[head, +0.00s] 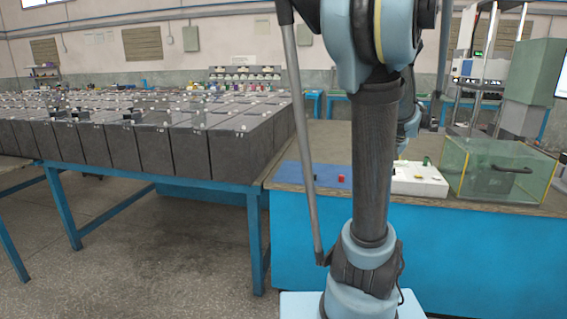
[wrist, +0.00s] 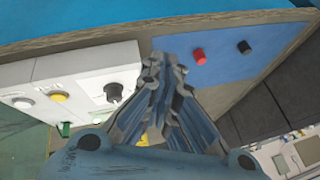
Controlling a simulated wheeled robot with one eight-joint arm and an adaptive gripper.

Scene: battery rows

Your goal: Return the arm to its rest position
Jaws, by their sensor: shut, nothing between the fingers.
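My gripper (wrist: 165,65) is in the wrist view, its fingers together and empty. Its tips show in front of the gap between a white control box (wrist: 40,75) and a blue panel (wrist: 215,70). I cannot tell whether they touch anything. My arm stands upright in the middle of the head view and hides the gripper there. Part of the arm shows behind the column, above the bench near the white box.
The blue bench (head: 450,240) bears the blue panel with a red terminal (head: 341,179) and a black one (wrist: 244,47). A clear green-tinted box (head: 500,170) stands right of the white box. Rows of dark batteries (head: 150,145) fill the left table. Floor is free at front left.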

